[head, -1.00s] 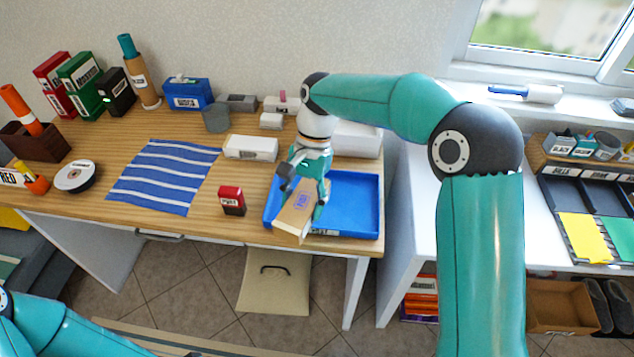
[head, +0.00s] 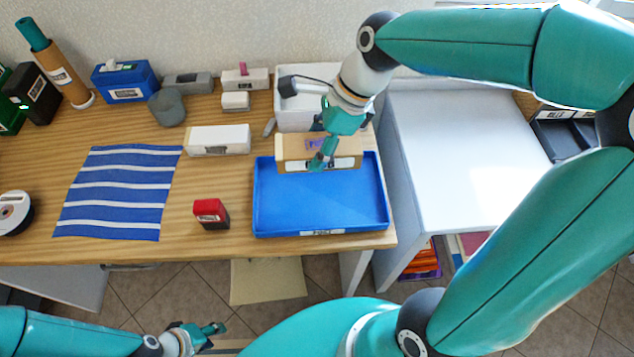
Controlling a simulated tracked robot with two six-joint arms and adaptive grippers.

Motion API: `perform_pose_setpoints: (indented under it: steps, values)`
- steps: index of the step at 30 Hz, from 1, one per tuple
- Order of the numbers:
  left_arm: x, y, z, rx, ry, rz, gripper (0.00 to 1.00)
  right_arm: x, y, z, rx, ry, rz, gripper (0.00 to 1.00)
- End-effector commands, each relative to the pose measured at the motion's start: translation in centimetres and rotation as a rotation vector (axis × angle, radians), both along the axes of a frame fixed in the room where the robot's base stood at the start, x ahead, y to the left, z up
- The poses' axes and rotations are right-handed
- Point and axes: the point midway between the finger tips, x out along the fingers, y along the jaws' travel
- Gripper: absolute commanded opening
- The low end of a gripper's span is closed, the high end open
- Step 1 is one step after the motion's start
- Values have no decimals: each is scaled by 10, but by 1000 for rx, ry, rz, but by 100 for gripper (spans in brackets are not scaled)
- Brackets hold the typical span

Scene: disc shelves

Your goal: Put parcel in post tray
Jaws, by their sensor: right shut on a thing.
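A brown cardboard parcel (head: 292,152) with a purple mark on it is at the back part of the blue tray (head: 262,215). My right gripper (head: 322,157) is shut on the parcel from above. The parcel lies roughly level, its long side along the tray's back edge. I cannot tell whether it touches the tray floor. The front of the blue tray is empty, and a small label is on its front wall. My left gripper (head: 212,334) is low at the bottom of the view, in front of the desk, with nothing visible in it.
A white tray (head: 290,118) stands right behind the blue tray. A red stamp (head: 210,213) and a white box (head: 218,140) stand to its left, with a striped blue cloth (head: 120,190) further left. A white surface (head: 455,140) lies to the right.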

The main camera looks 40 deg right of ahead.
Motion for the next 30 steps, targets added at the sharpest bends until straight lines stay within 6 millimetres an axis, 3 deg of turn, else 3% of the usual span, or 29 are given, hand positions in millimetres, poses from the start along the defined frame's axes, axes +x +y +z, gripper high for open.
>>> perform_pose_setpoints:
  steps: [3,9,16,24,30]
  values:
    - [0,0,-6,0,0,0,40,-2,-2,-36,1,7,-5,19]
    - [0,0,-10,0,-1,0,40,-2,-3,-74,1,3,-8,19]
    - [0,0,-12,0,-1,0,40,-2,-3,-91,0,1,-7,19]
    - [0,0,-17,0,-1,0,40,-2,-3,-125,0,2,-8,19]
    - [0,0,-17,0,-1,0,40,-2,-3,-127,-1,-1,-8,19]
